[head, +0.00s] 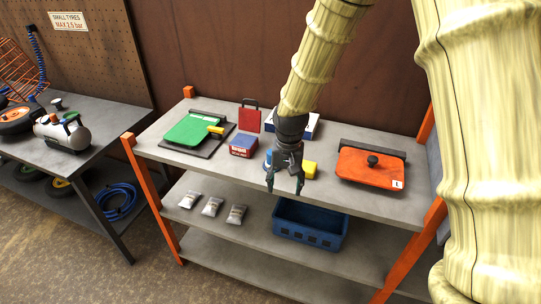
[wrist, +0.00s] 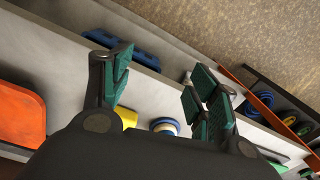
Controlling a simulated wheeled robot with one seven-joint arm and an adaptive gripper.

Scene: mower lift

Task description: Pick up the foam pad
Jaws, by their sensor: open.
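The yellow block (head: 310,169), which looks like the foam pad, lies on the top shelf, just right of and behind my gripper (head: 285,184). In the wrist view the yellow block (wrist: 127,118) shows only in part, behind the left finger and my gripper's body. My gripper (wrist: 162,88) is open with nothing between its fingers, pointing down near the shelf's front edge. It looks apart from the block.
A blue round item (head: 267,160) stands left of the block. A red-and-blue box (head: 243,146), a green lid (head: 193,130) and an orange lid (head: 371,170) share the top shelf (head: 225,172). A blue crate (head: 310,224) and several packets sit below.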

